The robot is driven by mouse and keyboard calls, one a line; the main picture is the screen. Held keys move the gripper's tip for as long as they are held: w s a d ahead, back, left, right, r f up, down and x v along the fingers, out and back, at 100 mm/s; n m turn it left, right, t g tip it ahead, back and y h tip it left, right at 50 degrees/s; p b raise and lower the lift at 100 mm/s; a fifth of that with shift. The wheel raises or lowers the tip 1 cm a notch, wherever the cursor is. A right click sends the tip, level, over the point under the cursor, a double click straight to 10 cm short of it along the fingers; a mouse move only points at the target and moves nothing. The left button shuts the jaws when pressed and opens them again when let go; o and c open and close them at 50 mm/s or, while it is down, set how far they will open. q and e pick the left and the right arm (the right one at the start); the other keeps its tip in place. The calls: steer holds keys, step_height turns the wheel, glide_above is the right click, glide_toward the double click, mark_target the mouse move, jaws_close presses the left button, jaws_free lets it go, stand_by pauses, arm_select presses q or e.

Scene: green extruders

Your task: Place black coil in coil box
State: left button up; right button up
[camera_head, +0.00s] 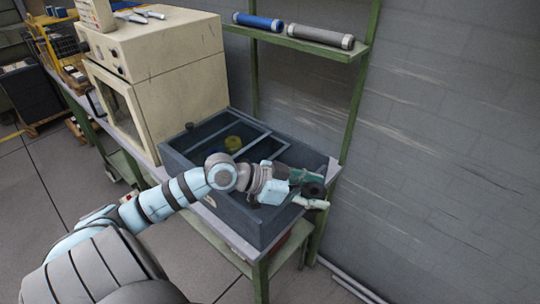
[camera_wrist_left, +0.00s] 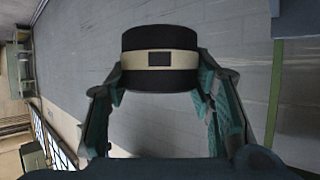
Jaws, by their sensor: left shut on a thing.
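My left gripper (camera_head: 300,187) is over the right end of the dark grey coil box (camera_head: 232,212), which stands on the bench. It is shut on the black coil (camera_head: 314,187), held above the box's right edge. In the left wrist view the black coil (camera_wrist_left: 160,78) has a beige band around its middle and sits between the two green fingers of my left gripper (camera_wrist_left: 160,92). The arm hides part of the box. My right gripper is not in view.
A beige oven-like machine (camera_head: 165,62) stands left of the box. A green-framed shelf (camera_head: 300,43) above holds a blue roll (camera_head: 258,22) and a grey roll (camera_head: 320,36). The grey wall (camera_head: 440,150) is close behind and to the right of the bench.

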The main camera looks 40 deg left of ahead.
arm_select(q)
steer(key=w+a+r+n+t+y, duration=0.3)
steer(key=w+a+r+n+y, duration=0.6)
steer(key=w+a, duration=0.4)
steer(key=shift+m+h, duration=0.3)
steer(key=shift+m, duration=0.1)
steer(key=f+b, duration=0.1)
steer(key=f, duration=0.5)
steer(key=f+b, duration=0.1)
steer(key=f, duration=0.5)
steer(key=a+f+b, duration=0.1)
steer(key=f+b, duration=0.1)
steer(key=f, duration=0.4)
steer(key=shift+f, duration=0.35)
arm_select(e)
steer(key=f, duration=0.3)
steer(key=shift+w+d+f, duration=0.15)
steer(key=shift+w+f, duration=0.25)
arm_select(q)
steer(key=shift+d+f, duration=0.1)
steer(key=shift+f, duration=0.4)
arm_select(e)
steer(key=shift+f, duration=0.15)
arm_select(q)
steer(key=o, duration=0.9)
steer(key=shift+s, duration=0.1)
